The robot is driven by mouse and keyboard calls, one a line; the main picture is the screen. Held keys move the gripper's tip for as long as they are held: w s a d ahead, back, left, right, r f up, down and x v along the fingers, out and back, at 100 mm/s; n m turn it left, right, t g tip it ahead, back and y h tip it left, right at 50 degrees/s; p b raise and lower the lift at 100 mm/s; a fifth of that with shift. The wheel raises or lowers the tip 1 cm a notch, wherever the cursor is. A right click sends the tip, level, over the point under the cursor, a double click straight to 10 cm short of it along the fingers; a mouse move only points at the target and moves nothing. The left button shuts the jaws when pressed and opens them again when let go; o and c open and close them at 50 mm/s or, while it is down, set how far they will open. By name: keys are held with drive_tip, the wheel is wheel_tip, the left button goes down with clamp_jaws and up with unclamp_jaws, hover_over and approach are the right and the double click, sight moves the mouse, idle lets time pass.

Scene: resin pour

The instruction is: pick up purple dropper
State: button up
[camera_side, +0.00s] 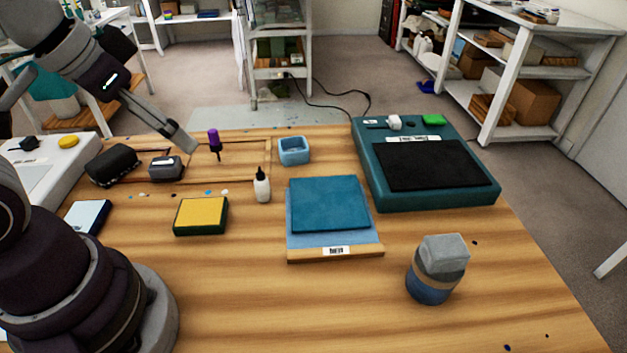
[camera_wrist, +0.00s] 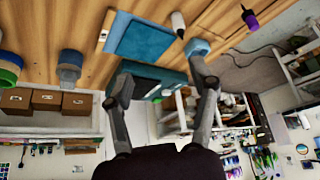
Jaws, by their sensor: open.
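The purple dropper (camera_side: 214,138) has a purple top and a thin dark tip pointing down. It appears upright at the back left of the wooden table. In the wrist view the dropper (camera_wrist: 250,19) is at the upper right, outside the space between the fingers. My gripper (camera_side: 186,143) is just left of the dropper in the side view, angled down toward the table, apart from it as far as I can tell. In the wrist view my gripper (camera_wrist: 162,68) has its fingers spread wide with nothing held between them.
A small blue container (camera_side: 294,152) and a white bottle with a black tip (camera_side: 262,187) stand right of the dropper. A dark case (camera_side: 112,165) and a grey box (camera_side: 166,168) lie to its left. A teal machine (camera_side: 480,190) fills the back right. The front middle is clear.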

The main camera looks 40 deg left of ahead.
drive_tip(key=n+g+y, duration=0.1)
drive_tip(key=n+y, duration=0.3)
drive_tip(key=n, duration=0.5)
approach(212, 132)
drive_tip(key=w, duration=0.1)
drive_tip(key=x, duration=0.7)
drive_tip(key=s+x, duration=0.1)
drive_tip(key=x, duration=0.2)
drive_tip(key=shift+w+a+f, duration=0.15)
drive_tip(key=shift+a+f, duration=0.05)
drive_tip(key=shift+f, duration=0.3)
drive_tip(key=c, duration=0.9)
